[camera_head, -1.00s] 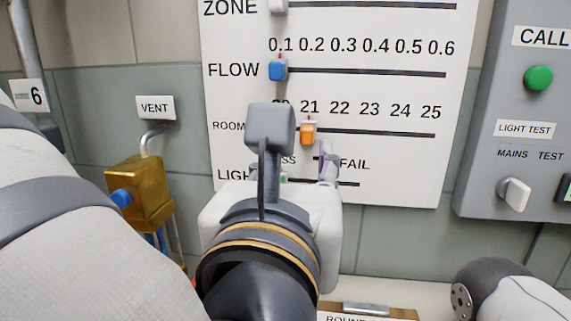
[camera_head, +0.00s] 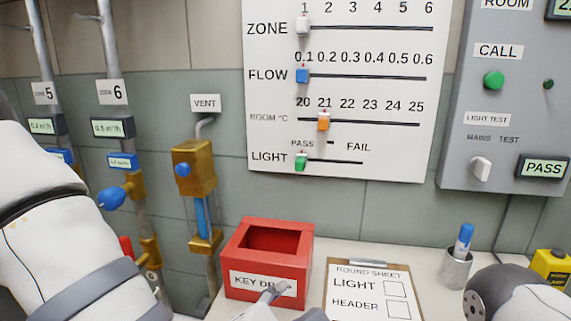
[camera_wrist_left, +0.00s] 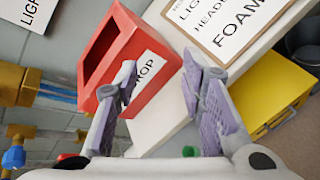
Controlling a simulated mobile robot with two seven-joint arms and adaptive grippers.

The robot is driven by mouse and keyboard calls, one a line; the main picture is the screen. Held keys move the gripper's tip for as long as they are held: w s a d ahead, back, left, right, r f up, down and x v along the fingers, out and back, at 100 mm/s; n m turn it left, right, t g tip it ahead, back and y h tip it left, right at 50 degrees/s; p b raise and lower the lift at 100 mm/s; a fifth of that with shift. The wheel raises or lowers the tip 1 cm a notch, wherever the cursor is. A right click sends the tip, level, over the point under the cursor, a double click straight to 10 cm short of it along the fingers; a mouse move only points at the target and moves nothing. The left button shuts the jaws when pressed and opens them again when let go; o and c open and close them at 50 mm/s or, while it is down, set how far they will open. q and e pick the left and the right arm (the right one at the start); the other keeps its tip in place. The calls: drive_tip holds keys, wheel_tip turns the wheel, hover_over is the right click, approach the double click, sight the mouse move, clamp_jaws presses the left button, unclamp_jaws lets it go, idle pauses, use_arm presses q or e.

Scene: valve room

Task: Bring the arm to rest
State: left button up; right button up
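My left arm (camera_head: 55,225) comes in from the left. The tip of my left gripper (camera_head: 274,292) shows at the bottom of the head view, in front of the red key drop box (camera_head: 304,258). In the left wrist view, the fingers of my left gripper (camera_wrist_left: 163,95) are spread apart with nothing between them. The red box (camera_wrist_left: 150,108) and the round sheet (camera_wrist_left: 205,45) lie beyond the fingers. Part of my right arm (camera_head: 515,300) shows at the lower right; its gripper is out of view.
The slider board (camera_head: 400,150) is unobstructed, with its green light slider (camera_head: 301,162) at PASS. The clipboard sheet (camera_head: 368,290), a cup (camera_head: 456,270) with a blue marker (camera_head: 463,243) and a yellow object (camera_head: 551,265) are on the counter. Valves and pipes (camera_head: 195,165) line the left wall.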

use_arm(q)
drive_tip(key=s+a+f+m+g+y, duration=0.1)
drive_tip(key=s+a+f+m+g, duration=0.25)
drive_tip(key=s+f+m, duration=0.45)
drive_tip(key=s+a+f+m+g, duration=0.3)
drive_tip(key=s+a+f, duration=0.2)
drive_tip(key=f, duration=0.7)
drive_tip(key=s+a+f+m+g+y, duration=0.1)
drive_tip(key=s+a+f+m+g, duration=0.1)
drive_tip(key=s+a+m, duration=0.2)
drive_tip(key=s+a+f+m+g+y, duration=0.1)
drive_tip(key=s+a+f+m+g, duration=0.2)
drive_tip(key=s, duration=0.7)
drive_tip(key=s+a+f+m+g+y+p, duration=0.1)
drive_tip(key=s+a+f+m+g, duration=0.1)
drive_tip(key=s+a, duration=0.5)
drive_tip(key=m+g, duration=0.1)
drive_tip(key=m, duration=0.1)
drive_tip(key=shift+s+a+f+m, duration=0.15)
drive_tip(key=shift+s+f+m, duration=0.15)
drive_tip(key=shift+f, duration=0.1)
use_arm(e)
drive_tip(key=shift+w+r+t, duration=0.4)
drive_tip(key=shift+w+r, duration=0.1)
drive_tip(key=shift+r, duration=0.35)
use_arm(q)
drive_tip(key=shift+w, duration=0.15)
drive_tip(key=shift+w, duration=0.1)
use_arm(e)
drive_tip(key=shift+s, duration=0.1)
